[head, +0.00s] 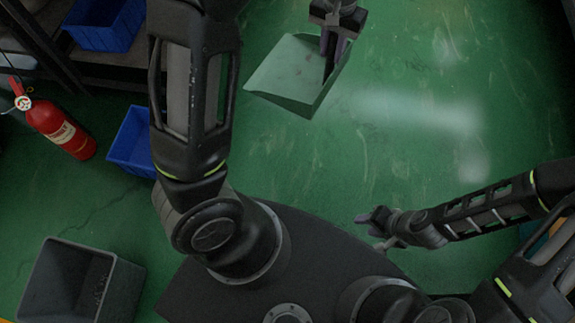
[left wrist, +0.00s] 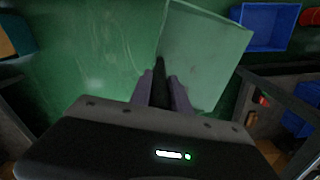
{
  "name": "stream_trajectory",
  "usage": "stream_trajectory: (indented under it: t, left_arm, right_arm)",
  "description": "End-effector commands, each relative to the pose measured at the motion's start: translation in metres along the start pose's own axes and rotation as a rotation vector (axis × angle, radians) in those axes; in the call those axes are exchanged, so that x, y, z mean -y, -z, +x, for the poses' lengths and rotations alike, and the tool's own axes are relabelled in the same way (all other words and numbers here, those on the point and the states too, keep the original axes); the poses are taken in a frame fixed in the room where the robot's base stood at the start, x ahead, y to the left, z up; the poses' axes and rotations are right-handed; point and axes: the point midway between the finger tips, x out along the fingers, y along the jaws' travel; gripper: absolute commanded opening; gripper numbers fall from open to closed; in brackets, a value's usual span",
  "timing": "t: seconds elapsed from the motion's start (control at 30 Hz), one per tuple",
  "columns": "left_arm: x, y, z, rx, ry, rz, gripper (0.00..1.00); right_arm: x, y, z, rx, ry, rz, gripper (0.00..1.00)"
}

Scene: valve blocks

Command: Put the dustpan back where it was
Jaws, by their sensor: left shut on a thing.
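The dustpan (head: 290,75) is pale green with a dark handle and shows at the top middle of the head view, above the green floor. My left gripper (head: 332,45) is shut on its handle. In the left wrist view the dark handle (left wrist: 159,82) runs between the two fingers, and the pale green pan (left wrist: 203,50) extends beyond them. I cannot tell how high the dustpan is above the floor. My right gripper (head: 372,228) is low and right of centre in the head view, far from the dustpan. Its finger opening is too small to make out.
A red fire extinguisher (head: 60,130) and a blue bin (head: 133,142) stand at the left. Another blue bin (head: 105,25) sits on a shelf (head: 45,45) at the upper left. A grey bin (head: 120,290) is at the lower left. The green floor (head: 460,100) at right is clear.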

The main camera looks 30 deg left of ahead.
Motion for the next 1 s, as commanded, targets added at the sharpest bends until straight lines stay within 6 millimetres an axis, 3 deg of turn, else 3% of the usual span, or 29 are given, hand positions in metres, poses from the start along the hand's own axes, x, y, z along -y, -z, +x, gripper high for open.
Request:
stream_trajectory:
  t: [0.57,0.77,0.87,1.0]
  left_arm:
    - [0.003,0.000,0.006,-0.001,0.000,0.009,0.00]
    - [0.020,-0.001,0.043,0.001,0.000,0.074,0.00]
    - [0.034,-0.003,0.073,0.002,-0.001,0.134,0.00]
    - [0.060,-0.008,0.131,0.003,-0.002,0.256,0.00]
  right_arm:
    - [-0.002,0.000,0.004,-0.001,0.000,0.000,0.36]
    - [-0.010,0.002,0.023,-0.004,-0.001,0.002,0.36]
    - [-0.016,0.003,0.039,-0.007,-0.002,0.003,0.36]
    - [-0.029,0.005,0.068,-0.013,-0.004,0.006,0.36]
